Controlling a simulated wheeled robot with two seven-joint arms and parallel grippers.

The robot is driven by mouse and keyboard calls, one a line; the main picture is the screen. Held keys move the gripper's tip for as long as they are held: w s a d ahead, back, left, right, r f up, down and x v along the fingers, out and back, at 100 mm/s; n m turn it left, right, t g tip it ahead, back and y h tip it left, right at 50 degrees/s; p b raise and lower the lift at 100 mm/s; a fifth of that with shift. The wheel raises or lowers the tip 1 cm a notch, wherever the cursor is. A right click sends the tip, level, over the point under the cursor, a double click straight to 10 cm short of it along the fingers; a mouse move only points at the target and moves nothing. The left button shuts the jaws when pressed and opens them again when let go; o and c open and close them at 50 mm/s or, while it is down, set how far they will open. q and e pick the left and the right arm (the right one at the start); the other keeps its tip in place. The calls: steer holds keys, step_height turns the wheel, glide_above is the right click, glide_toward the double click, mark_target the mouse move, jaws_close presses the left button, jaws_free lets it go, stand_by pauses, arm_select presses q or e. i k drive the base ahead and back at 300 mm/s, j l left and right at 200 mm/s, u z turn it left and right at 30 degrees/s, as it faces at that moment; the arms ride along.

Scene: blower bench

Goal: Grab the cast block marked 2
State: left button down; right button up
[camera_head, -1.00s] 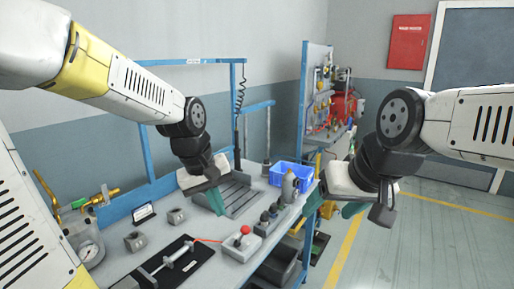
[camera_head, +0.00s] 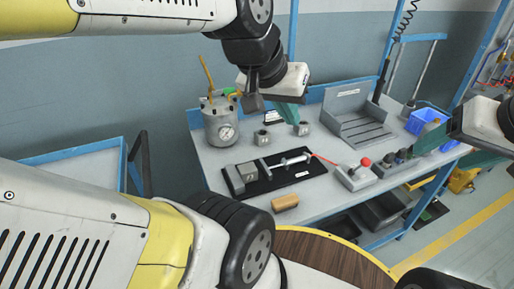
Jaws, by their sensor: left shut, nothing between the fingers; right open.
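Two small grey cast blocks stand on the bench, one on the left (camera_head: 262,138) and one on the right (camera_head: 302,129). Each has a round opening on top; no number is readable on either. My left gripper (camera_head: 290,113) is shut and empty, its teal fingers above and slightly left of the right block in the picture. I cannot tell how far above the bench it is. My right gripper (camera_head: 487,140) is open at the right edge, far from both blocks, and partly hidden by its own wrist.
A gauge pot (camera_head: 220,122) stands left of the blocks. A black clamp fixture (camera_head: 268,178), a red-knobbed control box (camera_head: 356,175) and a tan-handled item (camera_head: 285,202) lie in front. A grey slotted tray (camera_head: 362,130) and a blue bin (camera_head: 425,121) are right.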

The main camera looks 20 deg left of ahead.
mark_target(248, 172)
steer(key=u, duration=1.15)
